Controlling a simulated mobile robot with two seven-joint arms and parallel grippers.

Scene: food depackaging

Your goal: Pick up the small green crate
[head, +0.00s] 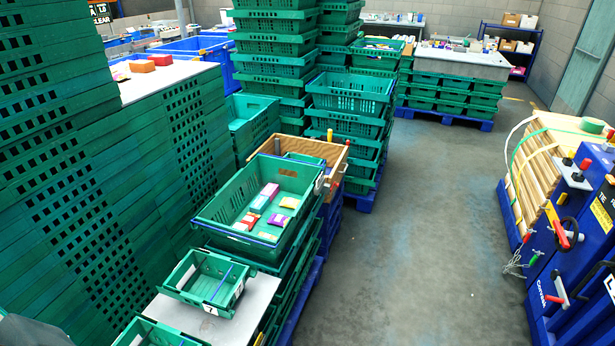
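A small green crate (186,297) sits upright on a light grey board (257,298) in the lower left of the head view. It has a white label with a dark mark at its front corner, and a thin blue strip lies across its right part. It looks otherwise empty. A second small green crate (150,331) is in front of it, cut off by the bottom edge of the picture. Neither of my grippers shows in this view.
Behind the small crate, a larger green crate (216,229) holds several coloured packets. A wooden box (333,153) stands behind that. Tall green crate stacks (60,130) wall off the left. A blue machine (575,255) stands at the right; the grey floor (420,250) between is clear.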

